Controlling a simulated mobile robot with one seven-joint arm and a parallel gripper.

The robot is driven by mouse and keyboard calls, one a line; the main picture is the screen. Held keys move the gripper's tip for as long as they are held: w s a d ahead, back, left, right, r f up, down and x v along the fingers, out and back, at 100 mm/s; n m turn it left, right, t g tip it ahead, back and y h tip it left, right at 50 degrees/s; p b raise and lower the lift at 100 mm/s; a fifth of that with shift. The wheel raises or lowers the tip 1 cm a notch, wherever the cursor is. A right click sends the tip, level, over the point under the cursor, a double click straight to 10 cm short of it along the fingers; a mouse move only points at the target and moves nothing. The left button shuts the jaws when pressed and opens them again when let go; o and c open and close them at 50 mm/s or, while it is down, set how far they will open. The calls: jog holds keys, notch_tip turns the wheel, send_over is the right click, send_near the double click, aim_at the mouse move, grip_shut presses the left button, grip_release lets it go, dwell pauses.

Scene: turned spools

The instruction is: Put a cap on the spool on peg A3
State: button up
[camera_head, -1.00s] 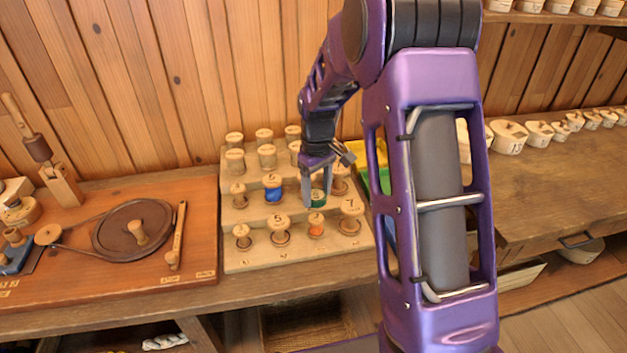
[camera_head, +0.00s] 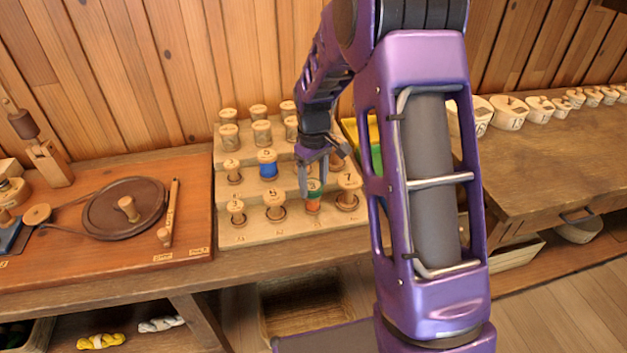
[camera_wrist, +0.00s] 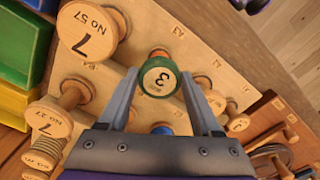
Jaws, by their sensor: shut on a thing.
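My gripper (camera_head: 314,176) is shut on a small round green cap (camera_head: 314,188) with a pale face. In the wrist view the cap (camera_wrist: 160,79) sits between the fingertips, its number facing me. The cap is directly over the orange spool (camera_head: 313,207), third from the left in the front row of the stepped wooden rack (camera_head: 290,238). Part of that spool shows just past the cap in the wrist view (camera_wrist: 158,53). Cap and spool look very close; I cannot tell whether they touch.
Beside the orange spool stand a spool marked 5 (camera_head: 274,206) and a larger one marked 7 (camera_head: 348,190). A blue spool (camera_head: 267,164) and several others stand on higher steps. Green and yellow bins (camera_wrist: 20,58) lie to the rack's right in the head view.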

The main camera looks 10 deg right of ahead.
aim_at(314, 186)
jog(key=shift+f+b, duration=0.4)
jog(key=shift+f, duration=0.45)
dwell(1.5)
jog(key=o, duration=1)
jog(key=shift+r, duration=0.1)
jog(key=shift+r+p, duration=2.15)
jog(key=shift+r, duration=0.8)
jog(key=shift+r+p, duration=0.3)
jog(key=shift+r, duration=2.2)
